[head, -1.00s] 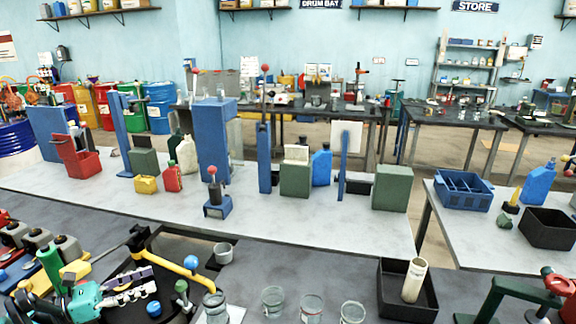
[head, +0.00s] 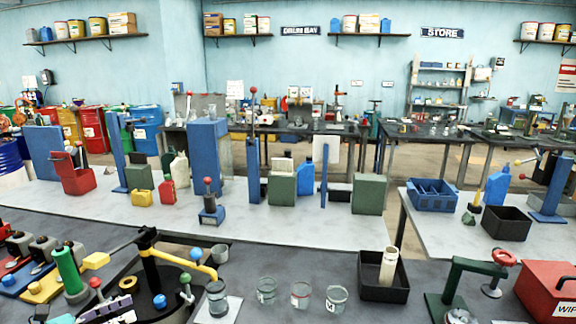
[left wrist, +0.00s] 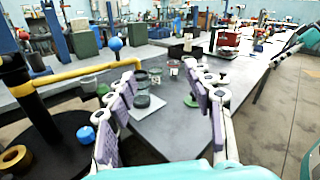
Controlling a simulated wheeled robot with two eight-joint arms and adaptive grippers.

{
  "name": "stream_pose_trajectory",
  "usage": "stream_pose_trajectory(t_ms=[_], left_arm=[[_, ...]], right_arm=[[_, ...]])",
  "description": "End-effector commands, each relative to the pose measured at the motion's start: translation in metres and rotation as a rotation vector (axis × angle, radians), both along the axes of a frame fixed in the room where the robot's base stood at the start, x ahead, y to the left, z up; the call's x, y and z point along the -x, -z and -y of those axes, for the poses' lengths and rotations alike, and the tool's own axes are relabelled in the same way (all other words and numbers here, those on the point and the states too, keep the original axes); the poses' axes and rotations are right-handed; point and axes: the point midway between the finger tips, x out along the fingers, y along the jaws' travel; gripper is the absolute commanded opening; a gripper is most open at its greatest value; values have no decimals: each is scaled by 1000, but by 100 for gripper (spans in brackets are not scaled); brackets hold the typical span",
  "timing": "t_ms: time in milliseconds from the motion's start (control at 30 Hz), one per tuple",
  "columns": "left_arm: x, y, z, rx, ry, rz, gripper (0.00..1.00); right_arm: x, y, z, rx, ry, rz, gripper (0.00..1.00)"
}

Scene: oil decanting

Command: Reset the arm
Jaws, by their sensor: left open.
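My left gripper (head: 112,314) shows at the bottom left of the head view, with its lower part cut off by the frame edge. In the left wrist view its purple-padded fingers (left wrist: 162,78) are spread apart with nothing between them. Beyond the fingertips a glass jar (left wrist: 142,98) stands on a pale plate on the grey bench; this jar (head: 217,298) also shows in the head view, right of my gripper. My right gripper is not seen in either view.
A black stand with a yellow arm (head: 150,262) rises close to my left gripper. Glass jars (head: 300,294) stand to the right. A black tray (head: 383,290) holds a pale cylinder. A green frame (head: 455,280) and red box (head: 545,290) are farther right.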

Motion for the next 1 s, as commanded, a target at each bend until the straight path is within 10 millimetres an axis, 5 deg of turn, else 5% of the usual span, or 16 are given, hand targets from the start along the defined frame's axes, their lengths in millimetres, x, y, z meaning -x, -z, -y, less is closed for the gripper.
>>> stream_pose_trajectory(t_ms=[367, 567, 833, 1000], left_arm=[[-45, -58, 18, 161, -132, 19, 52], [-78, -114, 31, 375, -255, 21, 52], [-108, -193, 45, 990, -470, -74, 52], [-99, -177, 54, 1559, -615, -283, 52]], right_arm=[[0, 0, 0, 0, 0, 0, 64], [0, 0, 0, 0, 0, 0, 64], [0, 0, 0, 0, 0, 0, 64], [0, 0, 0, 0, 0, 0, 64]])
